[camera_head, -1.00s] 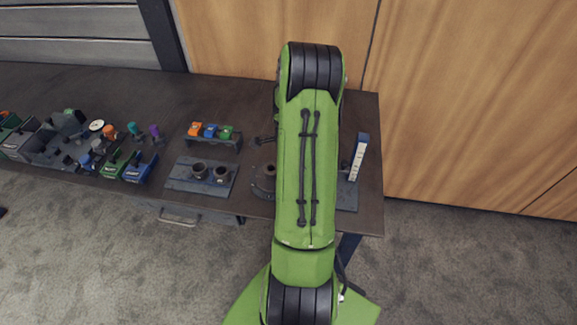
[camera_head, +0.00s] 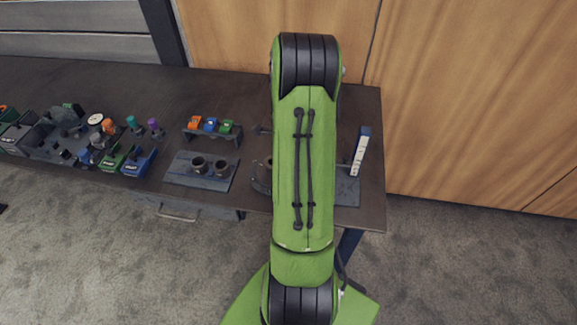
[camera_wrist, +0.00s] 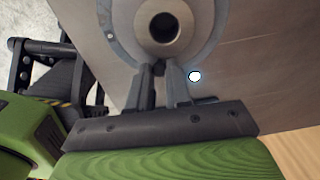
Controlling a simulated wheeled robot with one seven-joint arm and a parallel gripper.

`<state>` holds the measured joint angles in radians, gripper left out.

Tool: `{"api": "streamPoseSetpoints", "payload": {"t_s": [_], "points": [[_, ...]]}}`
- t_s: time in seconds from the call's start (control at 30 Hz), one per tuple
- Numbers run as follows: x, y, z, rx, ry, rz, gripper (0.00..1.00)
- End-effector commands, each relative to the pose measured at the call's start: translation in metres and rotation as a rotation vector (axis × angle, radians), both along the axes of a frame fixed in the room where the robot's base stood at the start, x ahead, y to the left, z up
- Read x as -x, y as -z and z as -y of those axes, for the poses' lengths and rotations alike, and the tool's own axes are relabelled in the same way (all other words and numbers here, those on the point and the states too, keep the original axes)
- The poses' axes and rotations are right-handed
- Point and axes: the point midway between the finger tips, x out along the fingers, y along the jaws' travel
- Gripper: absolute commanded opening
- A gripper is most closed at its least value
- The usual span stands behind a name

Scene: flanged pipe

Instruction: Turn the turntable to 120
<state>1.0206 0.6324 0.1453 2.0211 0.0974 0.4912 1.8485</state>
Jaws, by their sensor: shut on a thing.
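In the wrist view the turntable (camera_wrist: 207,30) is a grey round disc at the top, with a pipe (camera_wrist: 161,27) standing at its middle, open end towards the camera. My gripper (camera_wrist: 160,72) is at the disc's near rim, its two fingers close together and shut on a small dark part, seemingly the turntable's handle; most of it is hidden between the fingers. In the head view my arm covers the turntable and my gripper. Only a dark curved piece (camera_head: 260,187) shows left of the arm. I cannot read the angle.
A white bright spot (camera_wrist: 195,76) is beside the right finger. On the dark bench (camera_head: 225,95), a plate with two dark cups (camera_head: 198,164) and a rack of coloured blocks (camera_head: 211,126) stand left of the arm. A blue and white upright piece (camera_head: 361,150) stands close on the right.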

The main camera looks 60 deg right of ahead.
Motion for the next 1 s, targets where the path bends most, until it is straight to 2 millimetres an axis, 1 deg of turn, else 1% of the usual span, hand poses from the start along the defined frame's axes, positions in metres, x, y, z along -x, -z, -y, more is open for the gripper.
{"api": "streamPoseSetpoints", "payload": {"t_s": [0.43,1.0], "points": [[-0.0004,0.0005,-0.0079,-0.001,0.155,0.001,0.0],[-0.0005,0.0003,-0.0098,-0.002,0.197,0.0,0.0]]}}
